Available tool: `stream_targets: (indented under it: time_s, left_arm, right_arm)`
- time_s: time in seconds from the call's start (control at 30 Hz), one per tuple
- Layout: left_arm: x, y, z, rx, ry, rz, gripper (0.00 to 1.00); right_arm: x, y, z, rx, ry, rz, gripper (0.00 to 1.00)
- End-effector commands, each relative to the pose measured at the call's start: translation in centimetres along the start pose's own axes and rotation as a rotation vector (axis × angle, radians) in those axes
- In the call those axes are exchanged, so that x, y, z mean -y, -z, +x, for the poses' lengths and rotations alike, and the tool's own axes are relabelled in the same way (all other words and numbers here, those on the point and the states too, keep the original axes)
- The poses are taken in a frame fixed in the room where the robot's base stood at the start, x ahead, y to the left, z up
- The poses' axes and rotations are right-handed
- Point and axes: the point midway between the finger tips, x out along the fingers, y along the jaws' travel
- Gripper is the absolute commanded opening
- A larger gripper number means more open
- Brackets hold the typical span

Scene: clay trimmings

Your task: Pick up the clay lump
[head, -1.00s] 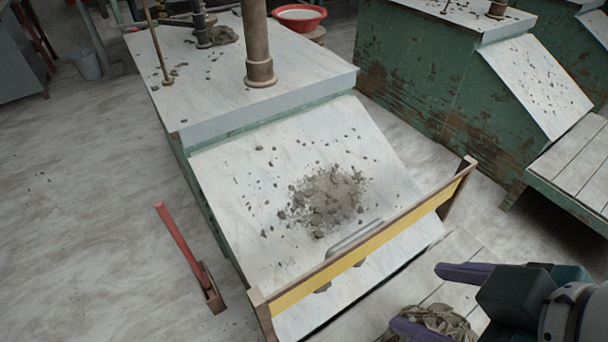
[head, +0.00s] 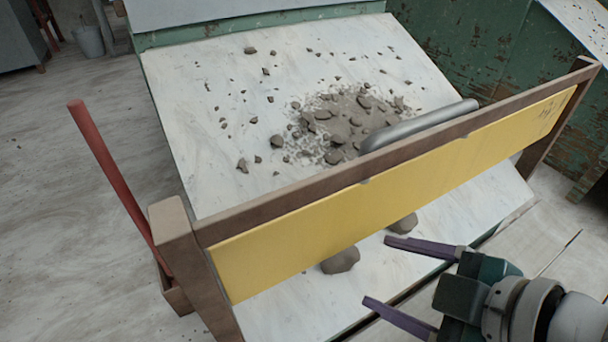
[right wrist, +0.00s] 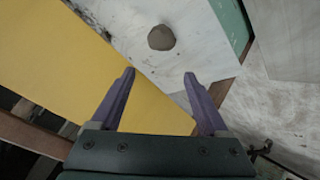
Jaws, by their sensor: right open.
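Two grey-brown clay lumps lie on the lower part of the sloping white slab (head: 290,315), under the yellow board. One lump (head: 340,261) is at the left, its top close to the board's lower edge; the other lump (head: 404,224) is to its right, partly hidden by the board. My right gripper (head: 379,271), with purple fingers, is open and empty, pointing left toward the lumps. In the right wrist view, one lump (right wrist: 161,38) sits beyond the gap between the open fingertips (right wrist: 159,73), apart from them. I cannot tell which lump this is. My left gripper is not in view.
The yellow board (head: 400,190) with its brown rail crosses above the lumps. A grey metal bar (head: 420,125) and scattered clay crumbs (head: 340,125) lie behind it. A red-handled tool (head: 110,170) leans at the left. A slatted wooden platform (head: 540,225) is at the lower right.

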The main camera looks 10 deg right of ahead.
Motion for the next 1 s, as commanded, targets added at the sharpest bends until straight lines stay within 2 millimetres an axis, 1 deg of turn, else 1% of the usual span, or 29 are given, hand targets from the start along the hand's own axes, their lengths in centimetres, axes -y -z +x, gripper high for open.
stream_targets:
  time_s: [0.03,0.2,0.27,0.4,0.57,0.67,0.8,0.9,1.0]
  left_arm:
    - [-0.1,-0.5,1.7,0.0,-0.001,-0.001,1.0]
    - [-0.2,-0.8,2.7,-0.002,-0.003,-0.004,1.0]
    - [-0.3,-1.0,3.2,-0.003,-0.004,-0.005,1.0]
    - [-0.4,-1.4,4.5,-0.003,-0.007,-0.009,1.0]
    - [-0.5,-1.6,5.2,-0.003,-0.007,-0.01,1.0]
    - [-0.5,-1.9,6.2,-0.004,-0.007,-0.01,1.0]
    - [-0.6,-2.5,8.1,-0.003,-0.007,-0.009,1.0]
    - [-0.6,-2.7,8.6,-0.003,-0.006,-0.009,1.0]
    - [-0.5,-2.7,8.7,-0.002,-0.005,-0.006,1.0]
  right_arm:
    - [0.8,-1.2,1.2,-0.004,-0.004,-0.01,0.78]
    - [1.0,-1.9,2.1,-0.011,-0.013,-0.025,0.78]
    - [1.0,-1.9,2.9,-0.014,-0.016,-0.024,0.78]
    - [1.0,-1.9,5.2,-0.014,-0.016,-0.025,0.78]
    - [0.9,-1.8,6.5,-0.012,-0.013,-0.025,0.78]
    - [0.9,-1.8,7.8,-0.014,-0.015,-0.023,0.78]
    - [0.8,-1.9,10.2,-0.014,-0.015,-0.024,0.78]
    - [0.7,-1.8,11.2,-0.012,-0.015,-0.024,0.78]
    - [0.6,-1.6,11.6,-0.012,-0.014,-0.025,0.78]
